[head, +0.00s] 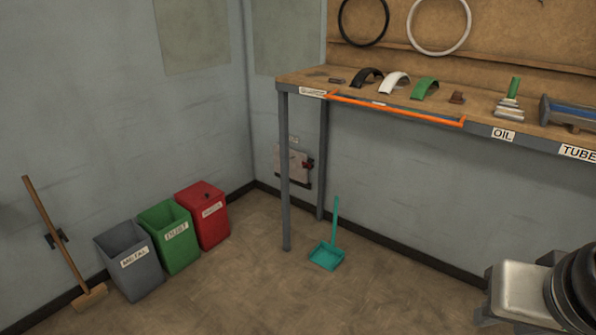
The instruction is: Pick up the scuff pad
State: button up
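A small reddish-brown block (457,97), which looks like the scuff pad, lies on the wooden workbench (470,118) near its front edge. It sits between a green curved piece and a green-handled stack. It is small in view, so its texture cannot be made out. My gripper (484,295) shows at the lower right, well below the bench and away from the block. Its two dark fingers look apart, with nothing seen between them.
Grey, green and red bins (203,215), a broom (55,235) and a teal dustpan (326,256) stand on open floor.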

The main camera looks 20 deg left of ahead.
aim_at(456, 98)
jog(key=u, duration=4.7)
jog(key=z, duration=4.75)
jog(key=i+j, duration=0.1)
jog(key=i, duration=0.4)
jog(key=i+j, duration=0.15)
jog(key=i, duration=0.35)
